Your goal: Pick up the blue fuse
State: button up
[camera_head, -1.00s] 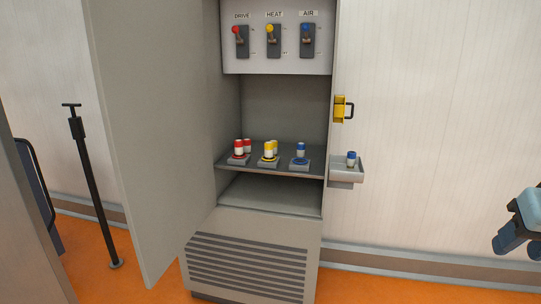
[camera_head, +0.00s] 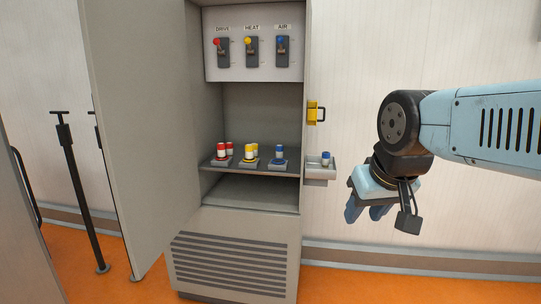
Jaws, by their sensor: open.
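One blue-topped white fuse (camera_head: 279,152) stands upright in the blue-ringed socket at the right end of the cabinet shelf. A second blue-topped fuse (camera_head: 325,158) stands upright in the small grey side tray (camera_head: 318,174) on the cabinet's right edge. My gripper (camera_head: 366,213) is open and empty, pointing downward. It appears to the right of the side tray and a little lower in the picture, apart from both fuses.
Red fuses (camera_head: 221,150) and yellow fuses (camera_head: 252,150) stand on the shelf (camera_head: 206,165). The DRIVE, HEAT and AIR switches (camera_head: 252,45) are above. The open cabinet door (camera_head: 145,130) is at left. A yellow latch (camera_head: 312,112) sits above the tray.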

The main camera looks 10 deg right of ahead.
aim_at(279, 149)
jog(key=u, duration=0.05)
jog(key=i, duration=1)
jog(key=z, duration=0.05)
